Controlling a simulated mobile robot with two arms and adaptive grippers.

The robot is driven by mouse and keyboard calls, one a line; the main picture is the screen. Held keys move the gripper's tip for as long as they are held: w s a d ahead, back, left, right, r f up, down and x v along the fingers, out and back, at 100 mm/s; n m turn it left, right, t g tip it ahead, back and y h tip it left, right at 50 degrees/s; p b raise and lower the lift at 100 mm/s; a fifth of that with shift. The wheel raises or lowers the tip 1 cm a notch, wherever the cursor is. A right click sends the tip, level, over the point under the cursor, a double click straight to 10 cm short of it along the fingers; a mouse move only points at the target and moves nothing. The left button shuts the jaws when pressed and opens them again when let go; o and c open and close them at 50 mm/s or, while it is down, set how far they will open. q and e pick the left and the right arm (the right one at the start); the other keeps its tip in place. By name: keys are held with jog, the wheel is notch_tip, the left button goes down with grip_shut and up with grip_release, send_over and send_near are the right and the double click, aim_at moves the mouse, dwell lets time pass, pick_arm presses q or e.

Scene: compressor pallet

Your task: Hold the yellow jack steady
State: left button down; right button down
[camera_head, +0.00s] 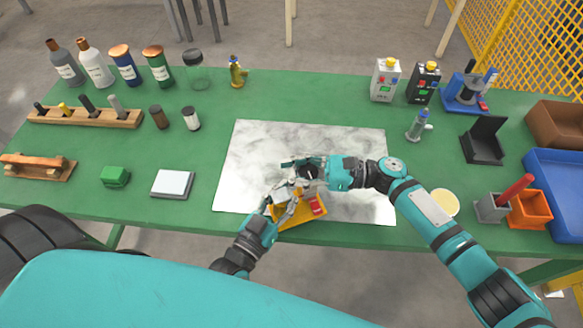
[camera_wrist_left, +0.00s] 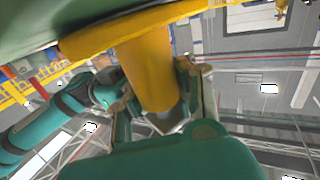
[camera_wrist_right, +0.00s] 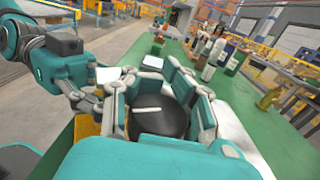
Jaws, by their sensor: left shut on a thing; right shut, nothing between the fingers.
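The yellow jack (camera_head: 290,221) stands at the front edge of the pale marbled mat, partly hidden by my grippers. My left gripper (camera_head: 284,196) is shut on it; in the left wrist view the fingers lie on both sides of the jack's yellow column (camera_wrist_left: 148,75), below a wider yellow part. My right gripper (camera_head: 303,169) is shut and empty over the jack's upper area. A black round part (camera_wrist_right: 158,117) shows close by its fingers in the right wrist view; whether they touch it I cannot tell.
The marbled mat (camera_head: 255,150) lies on the green table (camera_head: 330,90). A white-topped block (camera_head: 172,184) and a green block (camera_head: 115,176) are to the left. A pale yellow disc (camera_head: 445,203) and an orange bin (camera_head: 530,209) are to the right. Bottles stand at the back left.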

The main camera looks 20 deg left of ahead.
dwell(0.7)
jog(key=c, duration=1.1)
grip_release()
jog(key=shift+o, duration=0.2)
jog(key=v, duration=1.2)
